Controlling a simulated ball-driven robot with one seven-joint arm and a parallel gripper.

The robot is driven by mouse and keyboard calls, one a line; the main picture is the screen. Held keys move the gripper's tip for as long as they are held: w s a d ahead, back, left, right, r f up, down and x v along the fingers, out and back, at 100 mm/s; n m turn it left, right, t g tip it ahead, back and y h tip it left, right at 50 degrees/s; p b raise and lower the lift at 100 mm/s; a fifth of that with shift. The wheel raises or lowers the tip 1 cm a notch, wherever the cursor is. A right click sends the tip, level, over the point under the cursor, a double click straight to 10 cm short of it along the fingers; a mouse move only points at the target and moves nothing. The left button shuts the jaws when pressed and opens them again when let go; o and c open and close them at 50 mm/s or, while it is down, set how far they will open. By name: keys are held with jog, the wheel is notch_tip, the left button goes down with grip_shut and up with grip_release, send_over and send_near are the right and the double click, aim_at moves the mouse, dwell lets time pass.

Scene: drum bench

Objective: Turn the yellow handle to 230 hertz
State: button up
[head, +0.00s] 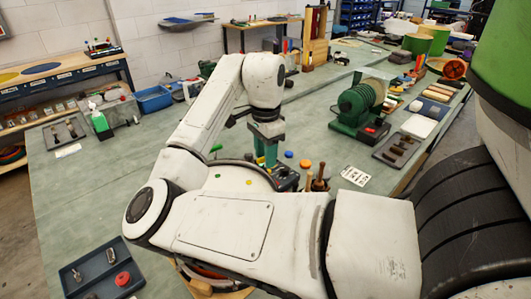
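My gripper (268,158) has teal fingers and points down over the bench, at the far edge of a pale round drum (237,179). From this angle I cannot tell whether the fingers are open or shut, or whether they touch anything. My own white arm hides the near part of the drum. I cannot tell which yellow part, if any, is the yellow handle. No 230 hertz reading is legible.
A green spool machine (359,106) stands farther right. A dark tray (101,273) is at front left. The left bench surface is mostly clear.

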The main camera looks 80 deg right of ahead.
jog(key=shift+f, duration=0.1)
grip_shut()
dwell(0.3)
jog(key=shift+m, duration=0.3)
jog(key=shift+m+p, duration=0.5)
jog(key=shift+m, duration=2.3)
grip_release()
